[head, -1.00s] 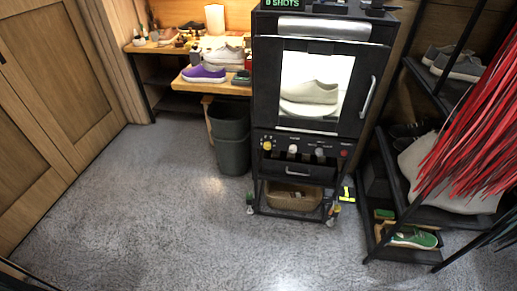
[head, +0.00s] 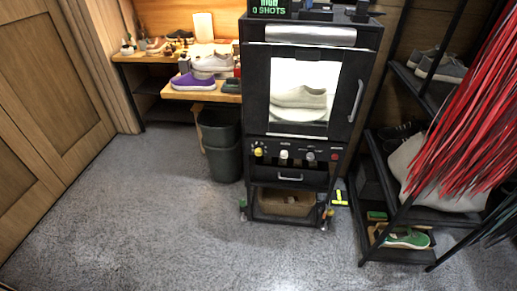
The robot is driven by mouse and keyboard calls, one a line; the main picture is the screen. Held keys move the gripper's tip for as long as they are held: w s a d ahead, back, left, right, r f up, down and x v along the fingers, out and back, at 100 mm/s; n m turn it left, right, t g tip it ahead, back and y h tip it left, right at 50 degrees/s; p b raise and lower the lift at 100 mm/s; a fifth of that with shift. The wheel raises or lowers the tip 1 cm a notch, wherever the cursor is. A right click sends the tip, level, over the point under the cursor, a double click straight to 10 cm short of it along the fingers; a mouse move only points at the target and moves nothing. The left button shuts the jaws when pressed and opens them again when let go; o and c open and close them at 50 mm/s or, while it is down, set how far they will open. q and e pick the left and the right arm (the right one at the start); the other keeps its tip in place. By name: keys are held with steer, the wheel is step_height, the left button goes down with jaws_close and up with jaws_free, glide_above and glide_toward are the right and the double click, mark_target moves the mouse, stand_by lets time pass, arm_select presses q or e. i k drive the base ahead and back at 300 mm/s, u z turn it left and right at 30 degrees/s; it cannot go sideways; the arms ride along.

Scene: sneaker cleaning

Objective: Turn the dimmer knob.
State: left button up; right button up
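A black cabinet (head: 262,90) on a wheeled frame stands in the middle of the head view, with a lit window showing a pale shoe (head: 300,97) inside. Below its door is a control panel (head: 325,155) with several knobs: a yellow one (head: 258,152) at left, a white one (head: 284,155) in the middle, a grey one (head: 310,156) right of it, and a small red control (head: 335,157) at far right. The labels are too small to read, so I cannot tell which is the dimmer. Neither gripper is in view.
A wooden bench (head: 205,96) with shoes stands at back left, a dark bin (head: 221,150) beside the cabinet. A black shoe rack (head: 375,190) and hanging red strands (head: 455,120) are at right. The grey floor (head: 170,225) in front is clear.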

mark_target(257, 151)
steer(key=u, duration=1.25)
steer(key=k, duration=0.5)
steer(key=z, duration=2.05)
steer(key=i, duration=0.5)
steer(key=z, duration=0.1)
